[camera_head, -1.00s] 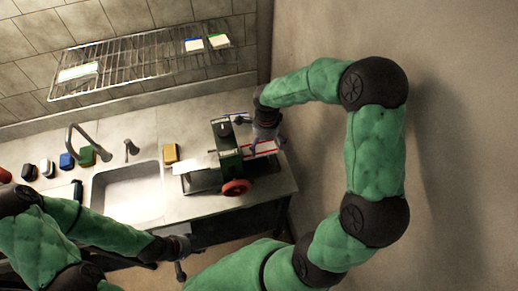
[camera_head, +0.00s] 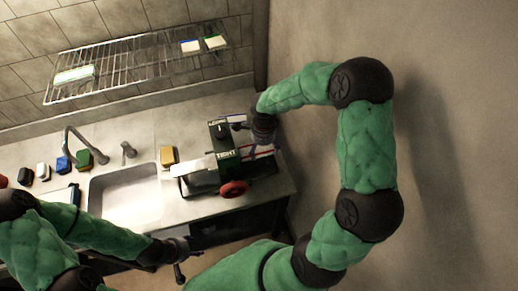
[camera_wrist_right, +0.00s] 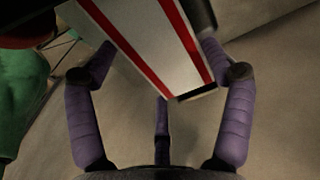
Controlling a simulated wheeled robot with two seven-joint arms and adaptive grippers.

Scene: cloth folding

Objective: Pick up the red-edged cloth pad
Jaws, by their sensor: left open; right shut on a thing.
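The red-edged cloth pad (camera_wrist_right: 150,42) is white with red stripes along its long edges; it fills the upper middle of the right wrist view. My right gripper (camera_wrist_right: 155,80) is shut on it, with fingers at both sides of the pad. In the head view my right gripper (camera_head: 262,138) is at the right end of the counter, beside a dark green device, and hides much of the pad (camera_head: 265,153). My left gripper (camera_head: 184,259) is open and empty, in front of the counter and away from the pad.
The green device (camera_head: 228,160) with a red wheel (camera_head: 234,189) stands close left of my right gripper. A wire rack (camera_head: 135,65) hangs above. A wall is at the right.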

